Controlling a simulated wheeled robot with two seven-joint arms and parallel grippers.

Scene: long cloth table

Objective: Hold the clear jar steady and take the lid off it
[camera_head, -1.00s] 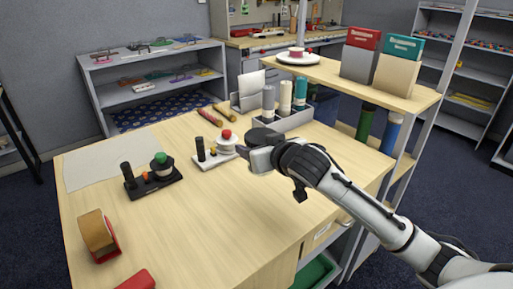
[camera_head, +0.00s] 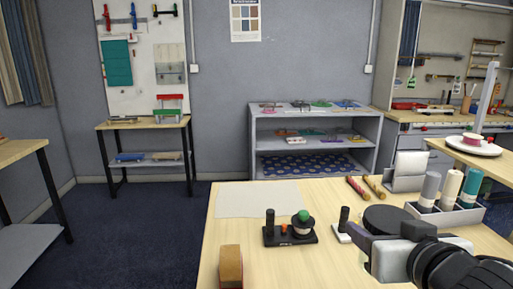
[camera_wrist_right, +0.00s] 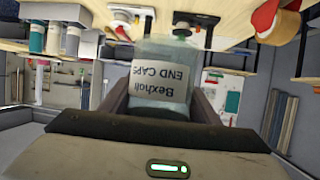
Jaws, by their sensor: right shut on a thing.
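The clear jar (camera_wrist_right: 163,60) fills the middle of the right wrist view, where the picture is upside down. It carries a pale label reading "END CAPS". My right gripper (camera_wrist_right: 160,104) is shut on the jar, one finger on each side. In the head view my right gripper (camera_head: 372,256) is at the lower right of the table. The round dark lid (camera_head: 388,219) sits just beyond it and hides most of the jar. I cannot tell whether the jar rests on the table. My left gripper is not in view.
On the table (camera_head: 240,232), a black stand with a green knob (camera_head: 304,216) and a tape dispenser (camera_head: 231,266) stand left of the jar. A tray of bottles (camera_head: 471,215) is at the right, with two rolls (camera_head: 358,188) behind. A pale sheet (camera_head: 257,199) lies at the back left.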

